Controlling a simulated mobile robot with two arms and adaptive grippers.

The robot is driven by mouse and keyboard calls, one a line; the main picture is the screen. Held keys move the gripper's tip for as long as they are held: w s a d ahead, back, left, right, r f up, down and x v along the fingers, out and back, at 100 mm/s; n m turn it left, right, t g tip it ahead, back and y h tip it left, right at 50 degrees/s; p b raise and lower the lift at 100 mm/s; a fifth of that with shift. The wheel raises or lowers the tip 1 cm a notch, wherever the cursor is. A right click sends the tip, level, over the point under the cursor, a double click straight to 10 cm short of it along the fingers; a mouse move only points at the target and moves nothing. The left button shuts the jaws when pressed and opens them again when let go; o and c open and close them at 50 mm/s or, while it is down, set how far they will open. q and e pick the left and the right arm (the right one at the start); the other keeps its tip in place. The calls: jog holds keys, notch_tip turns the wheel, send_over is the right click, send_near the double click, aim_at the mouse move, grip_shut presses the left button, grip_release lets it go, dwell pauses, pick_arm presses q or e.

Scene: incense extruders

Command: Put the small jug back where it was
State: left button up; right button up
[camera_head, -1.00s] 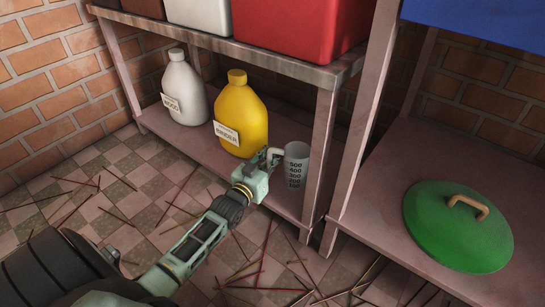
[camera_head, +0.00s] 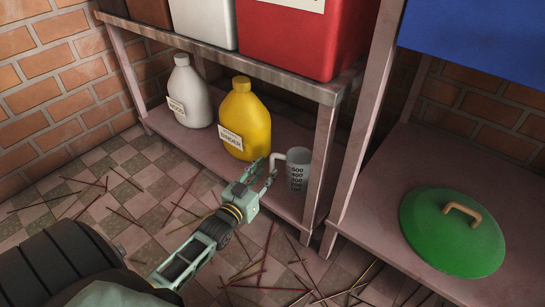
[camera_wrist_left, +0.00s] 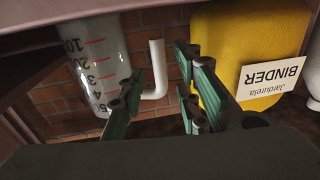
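The small jug (camera_head: 298,172) is a grey measuring cup with dark numbers. It stands upright on the lower shelf, near the right front post. Its white handle (camera_head: 279,158) points left, toward my left gripper (camera_head: 268,166). The left gripper is open and empty, just in front of the handle and apart from it. In the left wrist view, the jug (camera_wrist_left: 98,60) shows red marks, and its handle (camera_wrist_left: 157,70) appears between and beyond the spread fingers. My right gripper is out of view.
A yellow BINDER bottle (camera_head: 245,112) and a white WOOD bottle (camera_head: 188,90) stand left of the jug on the lower shelf (camera_head: 215,155). The upper shelf edge (camera_head: 270,75) is close above. A green lid (camera_head: 440,240) lies on the right-hand surface. Thin sticks litter the tiled floor.

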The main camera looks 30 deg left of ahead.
pick_arm(q)
jog(key=s+p, duration=0.2)
jog(key=s, duration=0.2)
jog(key=shift+s+d+r, duration=0.1)
jog(key=shift+s+d, duration=0.05)
jog(key=shift+s, duration=0.6)
